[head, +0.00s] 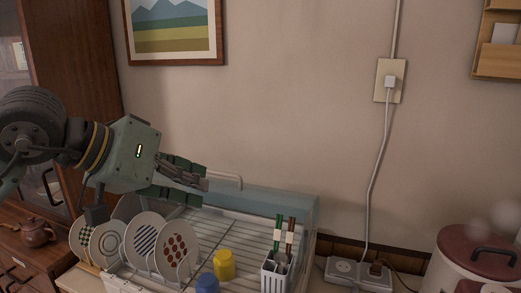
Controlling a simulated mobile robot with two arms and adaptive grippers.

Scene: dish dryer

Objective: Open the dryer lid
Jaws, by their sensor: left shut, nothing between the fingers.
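The dish dryer (112,284) stands on the counter at the lower middle. Its see-through pale blue lid (268,200) sits at the back of the dryer, folded back, and the rack in front looks uncovered. A white bar handle (228,180) shows at the lid's upper left. My left gripper (204,183) is shut and empty, above the rack's back left. Its tips overlap the handle's left end in the picture; whether they touch I cannot tell. The gripper hides the lid's left part. My right gripper is out of view.
The rack holds several upright plates (176,256), a yellow cup (224,264), a blue cup (207,284) and a white holder (273,279) with chopsticks. A power strip (357,272) and a lidded pot (450,262) stand to the right. A brown teapot (34,234) is at left.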

